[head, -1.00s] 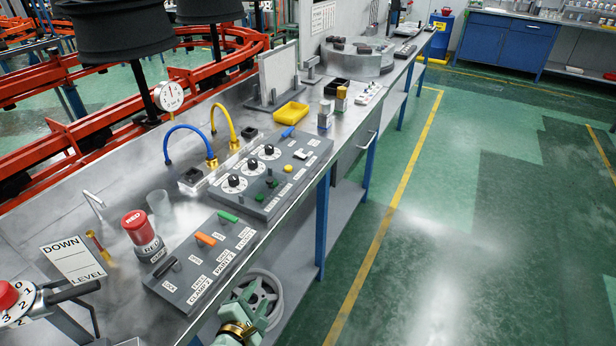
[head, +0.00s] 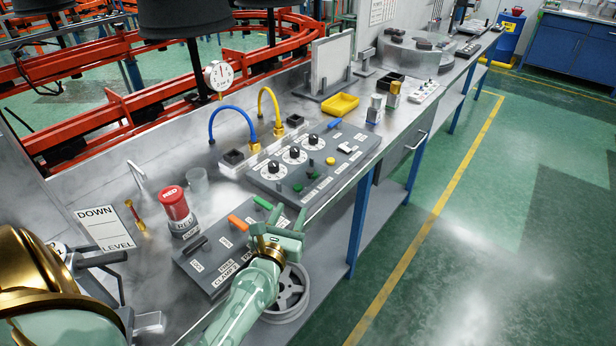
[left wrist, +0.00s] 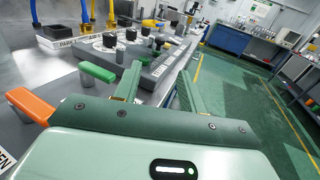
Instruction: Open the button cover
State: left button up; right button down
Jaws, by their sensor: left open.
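My left gripper (head: 284,222) is open and empty. It is over the front edge of the bench, at the near right corner of the lever panel (head: 212,268). In the left wrist view my left gripper (left wrist: 160,84) has its two fingers apart, with the grey dial panel (left wrist: 158,68) beyond them. That dial panel (head: 283,186) carries dials, small buttons and a white raised piece (head: 347,148). I cannot tell for sure which part is the button cover. The green lever (left wrist: 97,71) and orange lever (left wrist: 31,106) are left of the fingers. My right gripper is not in view.
A red-topped cylinder (head: 175,204) stands behind the lever panel. Blue (head: 213,122) and yellow (head: 262,104) hoses arch behind the dial panel. A yellow tray (head: 340,104) is farther along. A grey wheel (head: 290,298) is below the bench edge. The floor at right is clear.

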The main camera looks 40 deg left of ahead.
aim_at(309, 174)
pick_arm(q)
jog(key=b+x, duration=0.1)
jog(key=x, duration=1.2)
jog(key=shift+w+f, duration=0.1)
jog(key=shift+f, duration=0.1)
jog(key=shift+w+a+r, duration=0.1)
jog(key=shift+w+a, duration=0.15)
jog(key=shift+w, duration=0.4)
grip_shut()
